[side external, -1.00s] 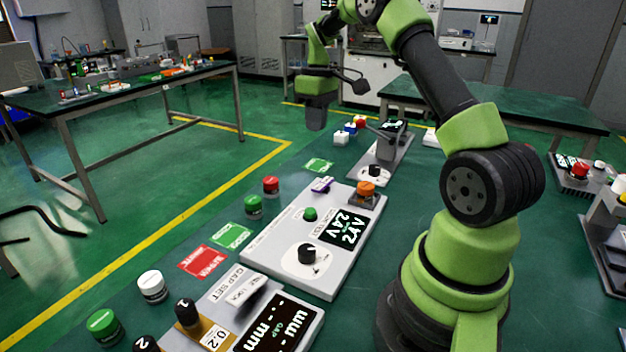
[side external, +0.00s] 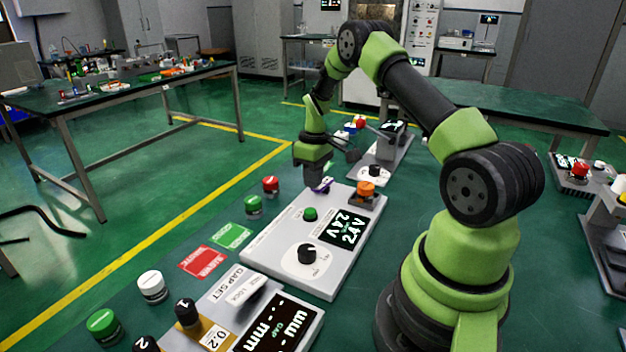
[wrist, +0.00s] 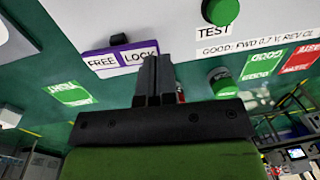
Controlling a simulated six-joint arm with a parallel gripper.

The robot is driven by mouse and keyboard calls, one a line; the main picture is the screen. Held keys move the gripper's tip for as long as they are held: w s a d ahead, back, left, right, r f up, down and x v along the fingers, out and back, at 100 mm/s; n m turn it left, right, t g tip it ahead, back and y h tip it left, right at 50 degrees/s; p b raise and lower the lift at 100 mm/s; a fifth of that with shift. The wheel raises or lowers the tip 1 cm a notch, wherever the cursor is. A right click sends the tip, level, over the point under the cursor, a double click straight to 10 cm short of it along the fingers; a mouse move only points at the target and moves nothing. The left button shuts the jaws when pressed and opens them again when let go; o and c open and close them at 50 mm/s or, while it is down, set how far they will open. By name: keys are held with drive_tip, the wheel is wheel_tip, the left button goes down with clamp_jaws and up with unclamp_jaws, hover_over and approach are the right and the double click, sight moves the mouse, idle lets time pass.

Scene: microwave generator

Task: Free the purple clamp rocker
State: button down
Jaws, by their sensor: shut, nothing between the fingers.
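The purple clamp rocker (side external: 323,186) is at the far edge of the light grey test panel (side external: 275,240) in the side view, partly covered by my gripper (side external: 317,179). In the wrist view the purple rocker (wrist: 122,66) carries white labels reading FREE on the left and LOCK on the right. My gripper (wrist: 157,62) is shut and empty, its fingertips at the right end of the rocker, by the LOCK label. I cannot tell whether the tips touch it or which way it is tilted.
Another device (side external: 376,172) stands behind.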

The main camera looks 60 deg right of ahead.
drive_tip(key=shift+f, duration=0.25)
drive_tip(key=shift+a+f, duration=0.5)
drive_tip(key=shift+f, duration=0.1)
drive_tip(key=shift+r, duration=0.15)
drive_tip(key=shift+r, duration=0.7)
